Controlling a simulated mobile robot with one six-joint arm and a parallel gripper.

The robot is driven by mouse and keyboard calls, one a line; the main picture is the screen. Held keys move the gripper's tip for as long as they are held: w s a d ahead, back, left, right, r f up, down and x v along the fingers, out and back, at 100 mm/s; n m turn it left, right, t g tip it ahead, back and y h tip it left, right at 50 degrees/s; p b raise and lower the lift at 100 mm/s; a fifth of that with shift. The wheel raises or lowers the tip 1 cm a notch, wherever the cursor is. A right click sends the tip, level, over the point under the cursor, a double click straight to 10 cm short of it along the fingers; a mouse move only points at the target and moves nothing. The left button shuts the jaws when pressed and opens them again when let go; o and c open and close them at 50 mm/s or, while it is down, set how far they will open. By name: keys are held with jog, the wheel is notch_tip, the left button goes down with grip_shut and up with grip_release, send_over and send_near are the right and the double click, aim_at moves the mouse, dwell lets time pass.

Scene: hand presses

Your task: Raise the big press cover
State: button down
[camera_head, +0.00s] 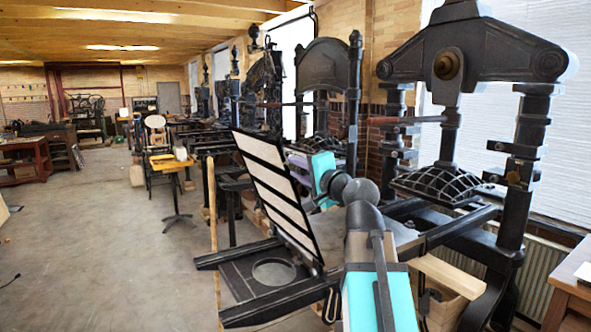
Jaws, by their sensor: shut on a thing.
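The big press (448,55) is a black iron hand press at the right. Its cover (268,183), a pale panel with dark cross bars and a dark frame, stands steeply tilted above the press bed (240,292). The cover's top leans to the left and its lower edge is near the bed. My gripper (311,205) is at the cover's right edge, shut on it; the fingertips are small, dark and partly hidden. My arm, with turquoise parts, reaches in from the bottom and covers part of the bed.
A second black press (326,62) stands behind, with more presses in a row beyond it. A yellow stool (172,162) stands left of them. A wooden table (572,280) is at the right edge. The floor (90,240) at the left is free.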

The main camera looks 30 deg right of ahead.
jog(key=c, duration=1.6)
grip_release()
jog(key=shift+o, duration=0.2)
jog(key=s+b, duration=0.1)
jog(key=s, duration=0.5)
jog(key=shift+d+f+b, duration=0.15)
jog(key=shift+d+b, duration=0.05)
jog(key=shift+b, duration=0.2)
jog(key=b, duration=0.6)
send_near(304, 172)
jog(key=shift+s, duration=0.25)
